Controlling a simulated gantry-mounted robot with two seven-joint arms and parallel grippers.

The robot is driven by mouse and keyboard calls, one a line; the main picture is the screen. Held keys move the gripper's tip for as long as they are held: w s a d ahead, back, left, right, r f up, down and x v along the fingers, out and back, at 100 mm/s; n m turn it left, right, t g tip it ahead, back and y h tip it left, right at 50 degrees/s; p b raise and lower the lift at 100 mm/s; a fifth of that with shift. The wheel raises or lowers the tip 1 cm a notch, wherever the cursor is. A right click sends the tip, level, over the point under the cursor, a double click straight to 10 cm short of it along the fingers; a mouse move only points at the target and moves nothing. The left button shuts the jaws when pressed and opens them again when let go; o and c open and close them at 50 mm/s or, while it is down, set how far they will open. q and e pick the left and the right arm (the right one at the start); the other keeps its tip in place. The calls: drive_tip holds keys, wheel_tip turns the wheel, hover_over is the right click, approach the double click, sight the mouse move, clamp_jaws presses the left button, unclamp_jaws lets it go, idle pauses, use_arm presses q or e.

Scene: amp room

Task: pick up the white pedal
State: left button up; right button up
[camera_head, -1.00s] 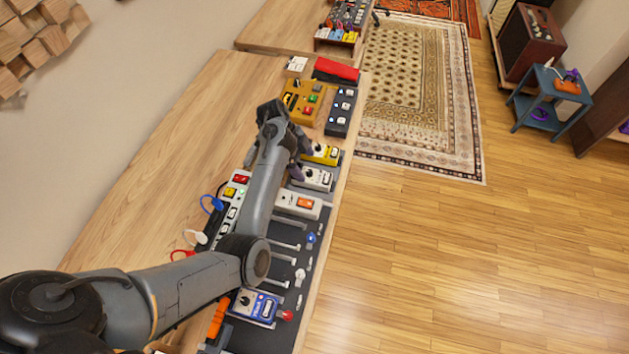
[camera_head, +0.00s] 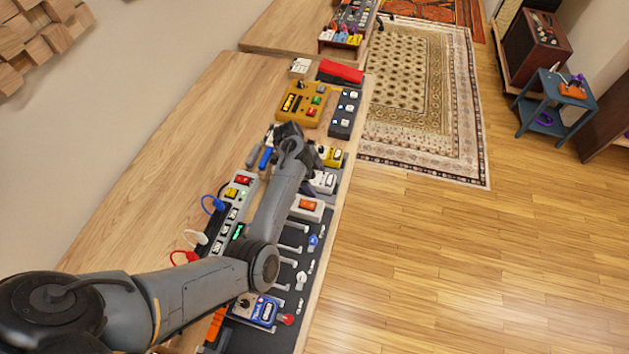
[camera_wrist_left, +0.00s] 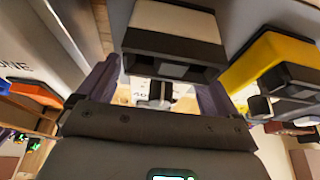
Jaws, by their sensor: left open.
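The white pedal (camera_head: 323,183) sits on the dark pedalboard in the head view, between a yellow pedal and a white pedal with an orange switch. In the left wrist view a white and black pedal (camera_wrist_left: 172,22), apparently the same one, is close, its body between the fingers. My left gripper (camera_head: 313,168) is at the white pedal's far left corner in the head view, and the arm hides part of it. In the left wrist view my left gripper (camera_wrist_left: 156,90) is open, with a purple finger on either side of the pedal. I cannot tell whether they touch it.
The yellow pedal (camera_head: 331,156) is close on one side, the orange-switch pedal (camera_head: 308,208) on the other. A blue pedal (camera_head: 258,310) sits at the near end. A power strip (camera_head: 234,208) with plugs lies left of the arm. The wooden table (camera_head: 170,190) is clear farther left.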

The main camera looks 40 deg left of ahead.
use_arm(q)
drive_tip(key=c, duration=1.4)
drive_tip(key=shift+r, duration=0.15)
